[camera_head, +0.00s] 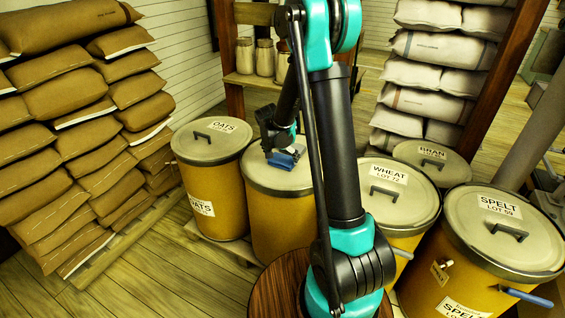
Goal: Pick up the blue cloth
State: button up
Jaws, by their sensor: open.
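The jaws are open. The view is too small to tell whether the fingertips touch the cloth. My gripper hides the far part of the cloth, and my arm hides the right part of the drum.
Lidded drums stand close by: oats (212,143) at left, wheat (398,190), bran (435,160) and spelt (507,225) at right. A shelf with jars (264,58) is behind. Brown sacks (70,110) are stacked left, pale sacks (440,50) back right. Floor is free at front left.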

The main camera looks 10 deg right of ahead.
aim_at(282, 159)
jog(key=c, duration=0.9)
jog(key=shift+r, duration=0.1)
notch_tip(282, 159, up, 20)
jog(key=shift+f, duration=0.1)
dwell(0.4)
